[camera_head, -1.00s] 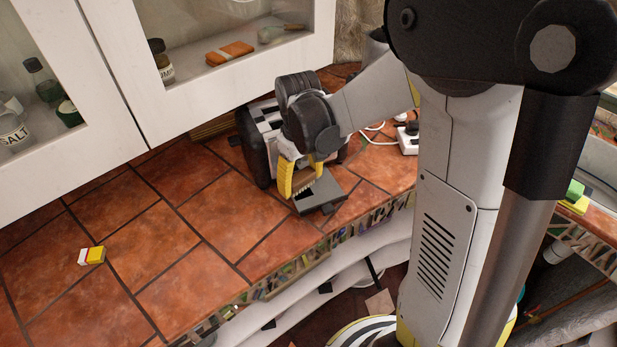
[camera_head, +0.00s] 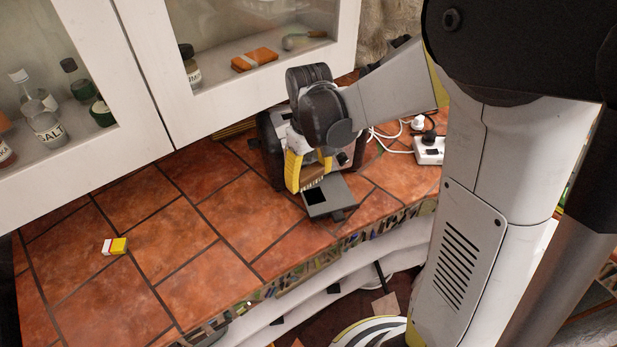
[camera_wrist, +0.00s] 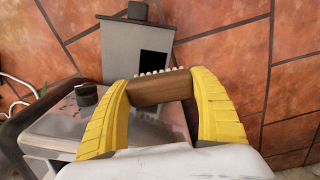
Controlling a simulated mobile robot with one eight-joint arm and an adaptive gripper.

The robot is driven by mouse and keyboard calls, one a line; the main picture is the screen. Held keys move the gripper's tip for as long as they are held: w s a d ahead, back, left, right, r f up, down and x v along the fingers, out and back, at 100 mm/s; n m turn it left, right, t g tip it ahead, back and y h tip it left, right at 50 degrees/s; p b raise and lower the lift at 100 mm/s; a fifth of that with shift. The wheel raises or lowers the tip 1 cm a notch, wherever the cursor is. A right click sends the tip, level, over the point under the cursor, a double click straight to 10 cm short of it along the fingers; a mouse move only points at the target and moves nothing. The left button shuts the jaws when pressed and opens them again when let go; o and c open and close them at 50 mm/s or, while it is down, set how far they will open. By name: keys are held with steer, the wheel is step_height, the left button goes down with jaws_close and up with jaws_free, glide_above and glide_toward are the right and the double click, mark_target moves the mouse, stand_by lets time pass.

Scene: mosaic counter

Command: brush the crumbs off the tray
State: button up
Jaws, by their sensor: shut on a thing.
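My gripper (camera_wrist: 160,86) is shut on a small brush (camera_wrist: 161,90) with a brown wooden body and a row of pale bristles. I can make out no separate crumbs.
The toaster (camera_head: 272,140) stands behind my gripper, partly hidden. A white power strip (camera_head: 429,150) with cables lies to its right. A glass-fronted cabinet (camera_head: 140,110) hangs above.

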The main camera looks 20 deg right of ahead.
mark_target(310, 170)
steer(key=shift+d+r, duration=0.1)
steer(key=shift+r, duration=0.55)
steer(key=shift+r+p, duration=1.35)
steer(key=shift+r, duration=0.25)
steer(key=shift+f, duration=0.1)
